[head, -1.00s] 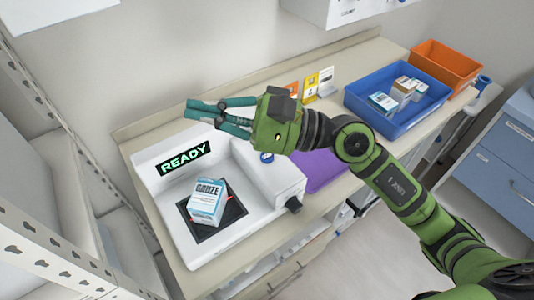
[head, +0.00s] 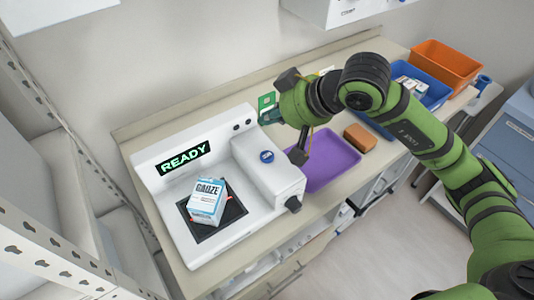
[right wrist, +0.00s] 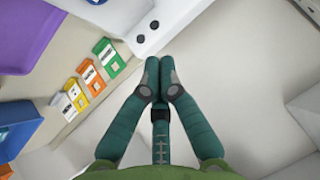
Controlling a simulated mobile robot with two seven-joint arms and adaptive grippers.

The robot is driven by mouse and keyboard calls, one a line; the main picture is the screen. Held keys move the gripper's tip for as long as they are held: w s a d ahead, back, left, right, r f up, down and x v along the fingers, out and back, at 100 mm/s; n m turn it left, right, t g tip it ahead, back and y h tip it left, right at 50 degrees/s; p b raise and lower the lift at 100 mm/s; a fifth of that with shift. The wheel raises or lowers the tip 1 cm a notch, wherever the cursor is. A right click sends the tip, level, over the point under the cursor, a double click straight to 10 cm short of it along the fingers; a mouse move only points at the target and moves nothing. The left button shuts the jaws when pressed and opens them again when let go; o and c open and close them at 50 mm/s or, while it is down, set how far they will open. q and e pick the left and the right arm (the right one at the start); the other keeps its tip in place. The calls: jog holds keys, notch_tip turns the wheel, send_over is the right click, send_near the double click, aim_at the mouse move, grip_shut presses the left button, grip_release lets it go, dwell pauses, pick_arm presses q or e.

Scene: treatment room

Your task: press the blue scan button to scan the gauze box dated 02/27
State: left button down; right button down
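The gauze box (head: 207,202), white and blue, stands on the black scan plate (head: 232,210) of the white scanner (head: 227,170). Its date is too small to read. The scanner screen (head: 184,159) reads READY. My left gripper is out of view.
A purple tray (head: 325,165) lies right of the scanner, with a brown block (head: 360,138) on the counter beside it. A blue bin (head: 400,126) and an orange bin (head: 445,62) stand farther right. Coloured cards (right wrist: 90,76) line the counter's back. White shelving (head: 50,150) stands left.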

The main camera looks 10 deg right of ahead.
jog(key=shift+f, duration=0.15)
jog(key=b, duration=0.2)
send_over(270, 157)
notch_tip(270, 157, down, 5)
jog(key=shift+f, duration=0.15)
notch_tip(270, 157, down, 2)
jog(key=shift+f+b, duration=0.1)
jog(key=shift+b, duration=0.75)
jog(key=shift+f+b, duration=0.55)
jog(key=shift+b, duration=0.1)
jog(key=shift+f+b, duration=0.4)
jog(key=shift+b, duration=0.5)
